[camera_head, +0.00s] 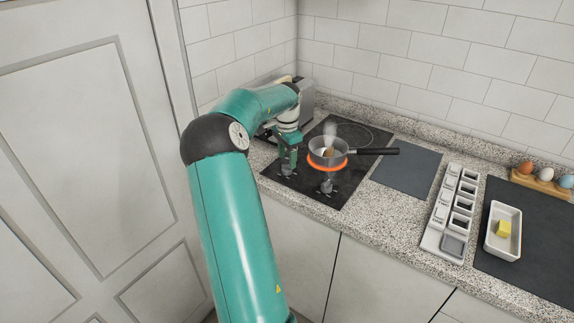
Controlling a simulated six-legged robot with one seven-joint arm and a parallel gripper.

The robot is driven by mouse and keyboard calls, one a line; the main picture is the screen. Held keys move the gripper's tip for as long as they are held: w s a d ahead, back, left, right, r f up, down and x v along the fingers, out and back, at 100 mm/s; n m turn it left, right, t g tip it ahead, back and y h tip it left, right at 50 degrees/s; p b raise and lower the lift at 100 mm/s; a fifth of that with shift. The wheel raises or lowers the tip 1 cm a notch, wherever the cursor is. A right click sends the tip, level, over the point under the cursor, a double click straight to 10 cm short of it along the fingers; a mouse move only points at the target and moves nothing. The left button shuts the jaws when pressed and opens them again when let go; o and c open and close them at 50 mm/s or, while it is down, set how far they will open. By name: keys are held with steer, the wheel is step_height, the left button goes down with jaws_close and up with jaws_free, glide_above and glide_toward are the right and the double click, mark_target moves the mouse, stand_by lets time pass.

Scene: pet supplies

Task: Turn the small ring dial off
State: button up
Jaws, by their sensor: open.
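The black hob (348,190) is set in the speckled counter against the wall. A metal saucepan (325,146) with a dark handle sits on a glowing orange ring (329,167), with steam above it. A grey dial (326,186) stands on the hob in front of this ring. My gripper (287,168) is low over the left front part of the hob, left of the pan and that dial. It points down and looks empty. Its fingers are small here and hide the hob beneath; whether they touch another dial I cannot tell.
A grey metal appliance (302,98) stands behind my arm. A dark mat (406,166) lies right of the hob, partly under the pan's handle. Farther right are a compartment tray (432,241), a white dish (493,245) with butter, and eggs in a wooden holder (547,188).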

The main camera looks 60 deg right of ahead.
mark_target(287, 165)
steer(key=shift+f, duration=1.85)
steer(key=shift+c, duration=0.2)
steer(key=c, duration=0.9)
steer(key=shift+c, duration=0.2)
